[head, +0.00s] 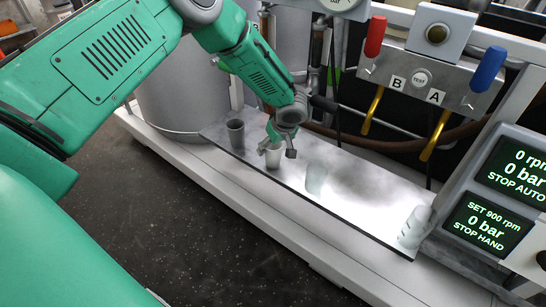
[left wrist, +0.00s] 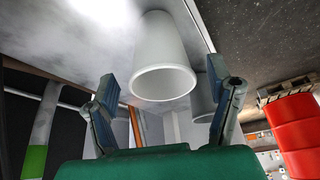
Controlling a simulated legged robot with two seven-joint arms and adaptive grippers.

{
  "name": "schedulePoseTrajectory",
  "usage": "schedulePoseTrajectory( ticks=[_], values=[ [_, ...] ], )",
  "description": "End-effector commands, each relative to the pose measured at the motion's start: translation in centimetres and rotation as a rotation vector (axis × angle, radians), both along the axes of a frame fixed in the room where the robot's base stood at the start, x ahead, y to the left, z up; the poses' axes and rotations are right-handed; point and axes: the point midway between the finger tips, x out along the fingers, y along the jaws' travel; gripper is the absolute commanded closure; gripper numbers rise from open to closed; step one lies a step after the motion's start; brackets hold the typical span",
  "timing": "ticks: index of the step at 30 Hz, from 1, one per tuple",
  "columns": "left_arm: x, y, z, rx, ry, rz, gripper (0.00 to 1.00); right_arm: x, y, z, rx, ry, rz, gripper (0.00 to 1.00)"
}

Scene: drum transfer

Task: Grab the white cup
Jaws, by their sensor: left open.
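The white cup (head: 273,160) stands upright on a shiny metal plate (head: 365,210) in the head view, directly at my left gripper (head: 278,151). My left gripper is open, with one finger on each side of the cup in the picture. In the left wrist view the white cup (left wrist: 165,50) appears between the two spread fingers (left wrist: 163,82), its round rim towards the camera. A gap shows on both sides, and I see no grip on it. My right gripper is not in view.
A dark grey cup (head: 236,138) stands left of the white one; a grey cup (left wrist: 203,103) shows behind a finger in the wrist view. A pale greenish cup (head: 316,179) and a clear ridged vessel (head: 414,228) stand to the right. A control panel (head: 500,200) borders the plate's right end.

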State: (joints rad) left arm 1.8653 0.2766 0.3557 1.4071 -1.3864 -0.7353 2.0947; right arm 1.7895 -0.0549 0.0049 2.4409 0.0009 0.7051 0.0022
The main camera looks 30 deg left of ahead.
Motion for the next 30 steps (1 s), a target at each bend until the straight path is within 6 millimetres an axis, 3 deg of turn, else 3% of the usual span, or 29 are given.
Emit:
schedulePoseTrajectory(
  ticks=[1, 5, 13, 14, 17, 18, 30],
  values=[
    [0.0, 0.4, -1.2, -0.003, 0.002, 0.004, 0.26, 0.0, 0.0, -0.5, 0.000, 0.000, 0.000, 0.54],
    [0.3, 0.9, -2.4, -0.003, 0.001, 0.003, 0.26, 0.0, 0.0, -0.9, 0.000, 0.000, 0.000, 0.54],
    [0.4, 1.1, -2.5, -0.002, 0.000, 0.002, 0.26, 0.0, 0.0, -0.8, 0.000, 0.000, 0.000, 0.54],
    [0.4, 1.1, -2.5, -0.002, 0.000, 0.002, 0.33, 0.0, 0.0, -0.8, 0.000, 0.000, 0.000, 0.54],
    [0.4, 1.1, -2.5, -0.002, 0.000, 0.002, 0.68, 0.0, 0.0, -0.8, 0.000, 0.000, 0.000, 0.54],
    [0.4, 1.0, -2.5, -0.002, 0.000, 0.002, 0.71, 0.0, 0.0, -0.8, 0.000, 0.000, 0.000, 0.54],
    [0.5, 1.1, -2.5, -0.002, 0.000, 0.002, 0.71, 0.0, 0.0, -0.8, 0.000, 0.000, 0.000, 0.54]
  ],
)
